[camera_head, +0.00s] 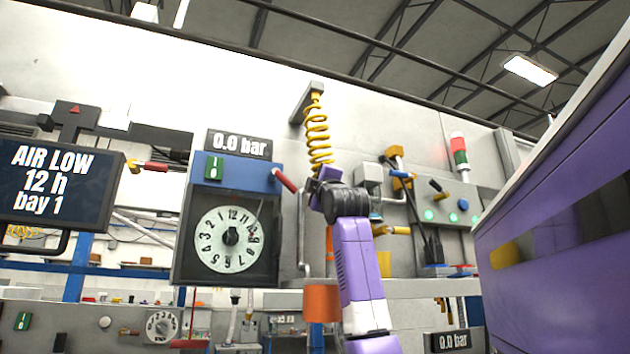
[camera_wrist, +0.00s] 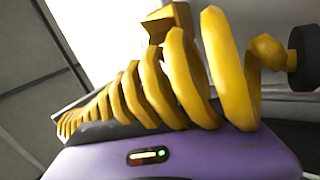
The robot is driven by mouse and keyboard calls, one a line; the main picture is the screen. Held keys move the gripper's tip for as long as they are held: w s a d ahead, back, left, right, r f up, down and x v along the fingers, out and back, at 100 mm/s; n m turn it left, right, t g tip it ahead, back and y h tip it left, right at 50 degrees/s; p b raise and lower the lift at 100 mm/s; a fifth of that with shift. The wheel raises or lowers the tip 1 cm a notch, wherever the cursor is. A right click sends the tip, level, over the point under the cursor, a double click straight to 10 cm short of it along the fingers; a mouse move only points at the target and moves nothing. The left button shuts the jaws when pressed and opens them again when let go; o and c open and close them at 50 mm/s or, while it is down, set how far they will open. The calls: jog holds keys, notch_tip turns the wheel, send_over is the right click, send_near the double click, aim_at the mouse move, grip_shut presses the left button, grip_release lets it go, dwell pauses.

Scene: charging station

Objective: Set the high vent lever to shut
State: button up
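A red-handled lever (camera_head: 285,180) sticks out from the right side of the blue-topped dial unit (camera_head: 228,270) and slants up to the left. Another red-handled lever (camera_head: 150,166), with a yellow end, lies nearly level beside the left display. I see no label naming either as the high vent lever. My gripper (camera_head: 327,173) is at the end of my raised purple arm, right of the dial unit and apart from the red lever. Its fingers cannot be made out. In the wrist view, a yellow coiled hose (camera_wrist: 180,75) fills the space just beyond my purple hand.
The yellow coil (camera_head: 318,135) hangs from a wall bracket (camera_head: 305,102) directly above my gripper. An orange cylinder (camera_head: 321,302) is beside my arm. A large purple cabinet (camera_head: 560,200) closes off the right. The display (camera_head: 52,190) reads AIR LOW; a gauge sign (camera_head: 239,144) reads 0.0 bar.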

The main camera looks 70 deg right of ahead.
jog(key=shift+o, duration=0.3)
jog(key=b+v, duration=0.3)
jog(key=v, duration=0.4)
jog(key=shift+s+a+f+b, duration=0.2)
jog(key=shift+s+f+b, duration=0.05)
jog(key=shift+b, duration=0.1)
